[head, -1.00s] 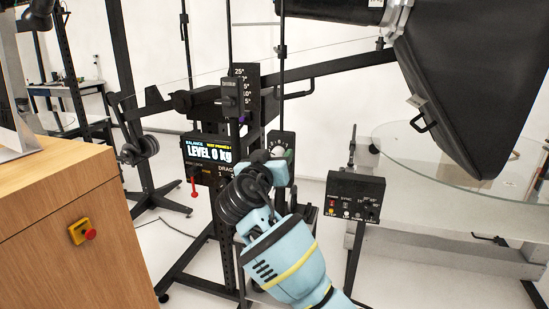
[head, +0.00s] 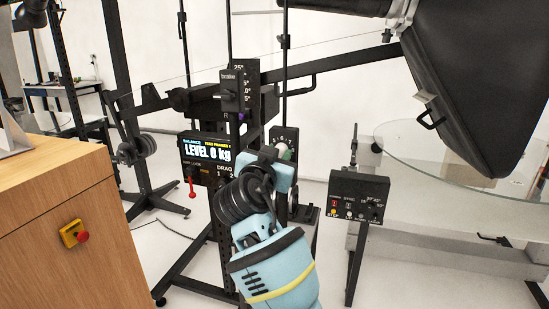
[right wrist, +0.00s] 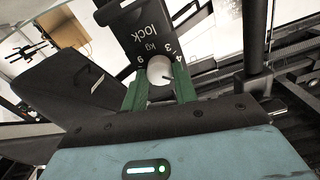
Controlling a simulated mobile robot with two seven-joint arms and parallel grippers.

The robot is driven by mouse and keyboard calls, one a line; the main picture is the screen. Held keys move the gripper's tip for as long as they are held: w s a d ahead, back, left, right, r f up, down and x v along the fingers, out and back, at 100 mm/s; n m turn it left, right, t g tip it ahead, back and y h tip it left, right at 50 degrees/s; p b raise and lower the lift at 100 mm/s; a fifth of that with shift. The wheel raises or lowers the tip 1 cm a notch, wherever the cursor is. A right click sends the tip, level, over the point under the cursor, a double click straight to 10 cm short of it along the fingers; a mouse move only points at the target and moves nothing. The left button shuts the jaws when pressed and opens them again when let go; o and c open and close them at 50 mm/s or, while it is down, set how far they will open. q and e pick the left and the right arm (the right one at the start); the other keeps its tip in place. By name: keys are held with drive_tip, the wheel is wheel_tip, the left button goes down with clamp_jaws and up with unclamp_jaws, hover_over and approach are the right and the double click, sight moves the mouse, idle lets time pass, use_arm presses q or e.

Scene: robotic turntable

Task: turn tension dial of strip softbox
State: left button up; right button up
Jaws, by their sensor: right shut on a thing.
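The tension dial is a round white knob (right wrist: 160,69) on a dark panel (right wrist: 143,28) printed with "lock", "kg" and numbers. In the head view, the knob (head: 285,153) shows just beyond my right gripper (head: 280,164). In the right wrist view, my right gripper (right wrist: 159,78) has its green fingers on either side of the knob and is shut on it. The black strip softbox (head: 475,75) hangs at the upper right. My left gripper is not in view.
A display box (head: 207,152) reads "LEVEL 0 kg", with a red lever (head: 192,188) below. A switch box (head: 358,196) stands right of my arm. A wooden cabinet (head: 60,210) fills the left, and a round glass table (head: 400,150) is behind right.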

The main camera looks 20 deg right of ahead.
drive_tip(key=o, duration=1)
drive_tip(key=shift+c, duration=0.2)
